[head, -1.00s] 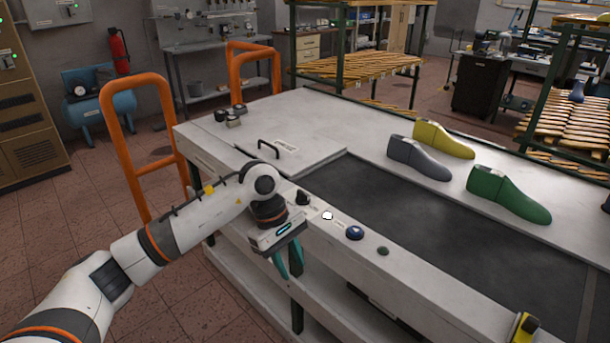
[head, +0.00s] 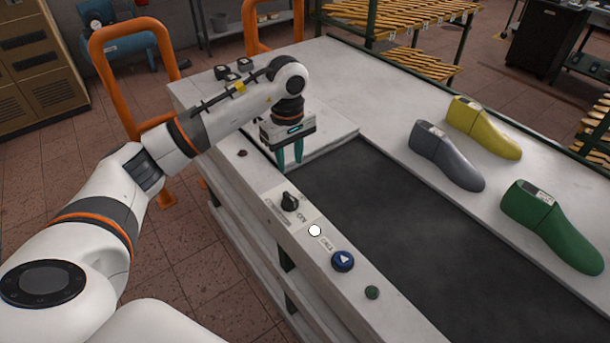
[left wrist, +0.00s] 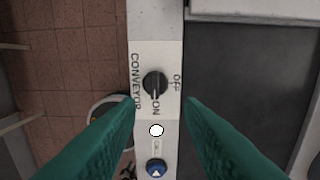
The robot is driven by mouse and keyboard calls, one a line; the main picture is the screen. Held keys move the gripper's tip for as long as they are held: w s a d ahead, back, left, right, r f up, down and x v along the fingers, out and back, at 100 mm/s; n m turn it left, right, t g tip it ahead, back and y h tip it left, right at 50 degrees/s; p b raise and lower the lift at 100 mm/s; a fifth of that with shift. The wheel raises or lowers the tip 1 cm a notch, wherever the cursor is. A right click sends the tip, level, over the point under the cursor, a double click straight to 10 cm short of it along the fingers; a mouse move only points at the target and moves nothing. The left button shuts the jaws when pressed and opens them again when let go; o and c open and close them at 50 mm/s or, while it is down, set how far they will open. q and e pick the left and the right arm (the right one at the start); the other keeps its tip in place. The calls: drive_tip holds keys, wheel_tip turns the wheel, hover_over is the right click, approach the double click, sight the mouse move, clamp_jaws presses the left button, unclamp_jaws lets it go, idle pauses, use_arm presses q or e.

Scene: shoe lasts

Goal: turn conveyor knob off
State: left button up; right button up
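The black conveyor knob (head: 289,202) sits on a white label plate on the table's near rail. In the left wrist view the knob (left wrist: 155,84) lies ahead between the two fingers, with its pointer toward ON; OFF is printed to its right and CONVEYOR to its left. My left gripper (head: 290,167) hangs fingers down above the rail side of the table, beyond the knob in the head view. Its teal fingers (left wrist: 160,120) are apart and empty, and do not touch the knob. My right gripper is not in view.
Along the rail are a white round light (head: 315,231), a blue CALL button (head: 343,261) and a dark green button (head: 372,292). The dark conveyor belt (head: 400,230) runs beside them. Grey (head: 445,158), yellow (head: 484,128) and green (head: 552,226) shoe lasts stand beyond the belt.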

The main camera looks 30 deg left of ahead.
sight(289, 196)
use_arm(q)
drive_tip(key=f, duration=0.1)
drive_tip(key=s+f+p, duration=0.1)
drive_tip(key=f, duration=0.1)
drive_tip(key=shift+s+f+p, duration=0.35)
drive_tip(key=shift+s+p, duration=0.05)
drive_tip(key=f, duration=0.2)
drive_tip(key=f+p, duration=0.1)
drive_tip(key=f, duration=0.3)
drive_tip(key=shift+w+f+p, duration=0.1)
drive_tip(key=shift+w+p, duration=0.3)
drive_tip(key=shift+s+f, duration=0.1)
drive_tip(key=shift+f, duration=0.6)
drive_tip(key=shift+c, duration=0.5)
clamp_jaws()
